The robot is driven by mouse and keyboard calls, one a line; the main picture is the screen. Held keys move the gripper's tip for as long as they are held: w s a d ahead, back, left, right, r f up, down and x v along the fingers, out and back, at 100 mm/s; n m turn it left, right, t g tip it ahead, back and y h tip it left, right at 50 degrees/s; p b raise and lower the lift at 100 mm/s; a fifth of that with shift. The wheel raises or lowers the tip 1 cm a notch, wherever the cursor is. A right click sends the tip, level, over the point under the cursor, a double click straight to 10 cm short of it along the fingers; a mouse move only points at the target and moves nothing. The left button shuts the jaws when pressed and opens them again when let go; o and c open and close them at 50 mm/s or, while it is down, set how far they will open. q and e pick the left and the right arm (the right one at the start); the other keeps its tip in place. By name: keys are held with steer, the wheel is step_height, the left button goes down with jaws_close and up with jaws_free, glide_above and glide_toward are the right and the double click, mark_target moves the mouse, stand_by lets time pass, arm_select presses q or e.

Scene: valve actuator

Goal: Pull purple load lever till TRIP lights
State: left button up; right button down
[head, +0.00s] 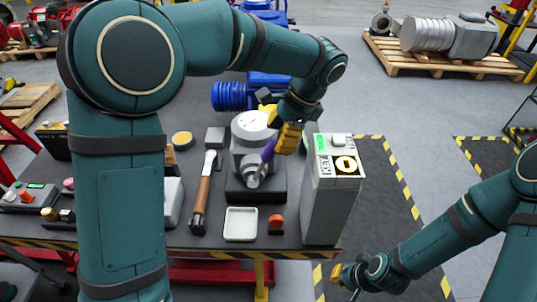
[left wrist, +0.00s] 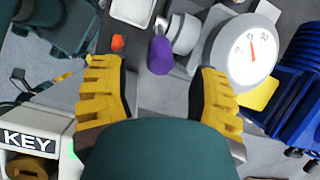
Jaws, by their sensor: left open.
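The purple load lever (head: 268,151) angles up from the front of the grey actuator body with a round dial (head: 253,122). My left gripper (head: 287,138) is open right beside the lever's purple end. In the left wrist view the purple lever end (left wrist: 160,55) appears between the two yellow fingertips, with gaps on both sides; whether it is within their reach in depth I cannot tell. The grey box (head: 331,205) marked KEY has a green-lit patch (head: 322,143) on top; its lettering is too small to read. My right gripper (head: 345,278) is low at the right, away from the lever.
On the dark table, a wooden-handled hammer (head: 202,195), a white tray (head: 241,223) and an orange-red knob (head: 276,221) lie in front and left of the actuator. A blue ribbed motor (head: 229,96) stands behind it. The KEY box stands close on the right.

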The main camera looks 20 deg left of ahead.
mark_target(268, 154)
arm_select(q)
steer(key=x, duration=0.6)
steer(key=shift+a+f+b, duration=0.1)
steer(key=shift+f+b, duration=0.15)
steer(key=shift+b, duration=0.15)
jaws_close()
